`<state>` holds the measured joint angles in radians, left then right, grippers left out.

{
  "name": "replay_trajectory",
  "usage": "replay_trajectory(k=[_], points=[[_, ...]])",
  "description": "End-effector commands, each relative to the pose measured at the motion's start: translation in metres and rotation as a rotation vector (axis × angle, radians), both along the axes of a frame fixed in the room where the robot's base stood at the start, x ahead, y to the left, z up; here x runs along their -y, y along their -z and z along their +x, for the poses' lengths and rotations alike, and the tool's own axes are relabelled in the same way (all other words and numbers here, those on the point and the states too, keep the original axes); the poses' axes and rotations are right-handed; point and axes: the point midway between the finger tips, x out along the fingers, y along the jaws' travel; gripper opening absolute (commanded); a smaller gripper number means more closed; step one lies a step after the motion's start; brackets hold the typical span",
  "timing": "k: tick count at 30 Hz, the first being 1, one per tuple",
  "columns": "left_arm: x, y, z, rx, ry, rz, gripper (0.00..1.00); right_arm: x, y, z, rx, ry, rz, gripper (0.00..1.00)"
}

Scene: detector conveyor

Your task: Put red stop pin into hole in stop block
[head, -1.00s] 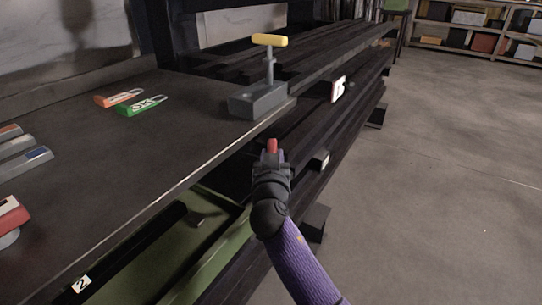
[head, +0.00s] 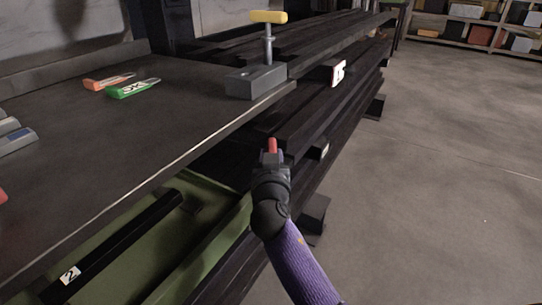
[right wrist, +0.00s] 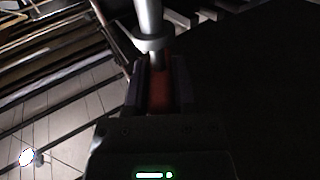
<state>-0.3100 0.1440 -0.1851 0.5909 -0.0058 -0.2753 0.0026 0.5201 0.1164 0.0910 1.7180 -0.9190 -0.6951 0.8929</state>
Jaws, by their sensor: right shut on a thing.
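My right gripper (head: 271,160) is shut on the red stop pin (head: 272,146), whose red end sticks up past the fingers in the head view. In the right wrist view the pin's red part (right wrist: 160,88) lies between the fingers, with a grey collar and shaft (right wrist: 150,25) beyond it. A grey block (head: 254,83) with a yellow-topped T-handle (head: 268,17) stands on the dark table's corner, ahead of the gripper and apart from it. I cannot tell for sure that this is the stop block, and no hole shows. My left gripper is not in view.
The dark table (head: 110,150) carries a green tool (head: 133,88) and an orange tool (head: 108,81). Dark conveyor beams run past it, with a white tag (head: 338,72) on one. The floor (head: 450,180) at right is clear.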

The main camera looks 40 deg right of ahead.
Motion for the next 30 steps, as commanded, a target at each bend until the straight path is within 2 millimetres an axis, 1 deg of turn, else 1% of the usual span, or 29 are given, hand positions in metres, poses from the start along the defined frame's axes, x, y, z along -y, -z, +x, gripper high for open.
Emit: replay_trajectory(k=[30], points=[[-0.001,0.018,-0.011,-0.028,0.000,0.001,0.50,0.000,0.027,0.000,-0.001,0.000,-0.001,0.00]])
